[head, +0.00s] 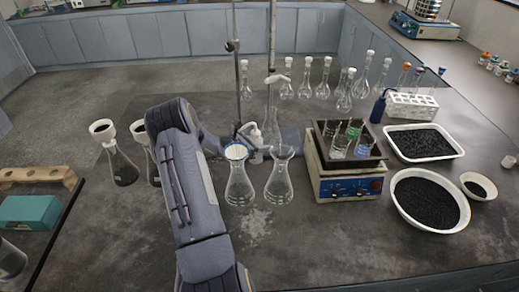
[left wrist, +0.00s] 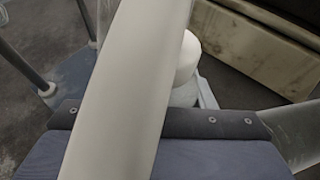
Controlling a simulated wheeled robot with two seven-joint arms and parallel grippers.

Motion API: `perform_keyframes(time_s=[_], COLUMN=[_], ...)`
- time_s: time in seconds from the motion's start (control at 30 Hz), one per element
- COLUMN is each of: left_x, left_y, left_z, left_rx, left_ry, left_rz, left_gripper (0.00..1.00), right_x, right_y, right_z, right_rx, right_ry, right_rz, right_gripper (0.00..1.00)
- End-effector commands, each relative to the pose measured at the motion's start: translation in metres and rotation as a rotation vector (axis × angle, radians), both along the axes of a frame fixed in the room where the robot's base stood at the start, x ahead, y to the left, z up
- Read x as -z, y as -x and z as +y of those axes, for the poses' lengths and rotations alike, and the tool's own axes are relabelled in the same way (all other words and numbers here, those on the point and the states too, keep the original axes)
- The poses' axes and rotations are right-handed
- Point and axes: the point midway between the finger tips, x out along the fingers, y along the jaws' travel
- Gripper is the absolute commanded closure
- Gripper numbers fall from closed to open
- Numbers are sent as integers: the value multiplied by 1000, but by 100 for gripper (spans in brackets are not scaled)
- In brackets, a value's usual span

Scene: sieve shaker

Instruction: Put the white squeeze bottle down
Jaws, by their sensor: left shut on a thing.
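The white squeeze bottle (head: 255,141) is in the middle of the head view, upright or nearly so, beside the stand rods and behind two conical flasks. My left gripper (head: 240,139) is at the end of my arm and is shut on the bottle. My arm and the flasks partly hide it, so I cannot tell whether the bottle's base touches the bench. In the left wrist view, a pale cylinder (left wrist: 130,85) crosses close in front of the lens, with a rounded white part behind it. My right gripper is not in view.
Two conical flasks (head: 239,186) (head: 279,182) stand just in front. A hotplate (head: 342,186) with a tray of small vessels is to the right, and flasks with white collars (head: 120,163) are to the left. Volumetric flasks (head: 304,82) stand behind. Bare bench shows at the back left.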

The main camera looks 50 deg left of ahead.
Motion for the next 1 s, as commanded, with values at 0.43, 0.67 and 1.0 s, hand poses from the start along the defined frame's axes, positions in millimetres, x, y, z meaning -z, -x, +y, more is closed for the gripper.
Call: perform_keyframes(time_s=[0.43, 0.67, 1.0], left_x=[29, 33, 33], left_y=[0, 0, 0], left_z=[0, 0, 0], left_rx=[1, 1, 1], left_ry=[0, 1, 1], left_rz=[-1, 1, 1], left_gripper=[57, 44, 28], right_x=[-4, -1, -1], right_y=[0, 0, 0], right_z=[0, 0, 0], right_rx=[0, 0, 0], right_ry=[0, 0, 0], right_rz=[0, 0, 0], right_gripper=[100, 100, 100])
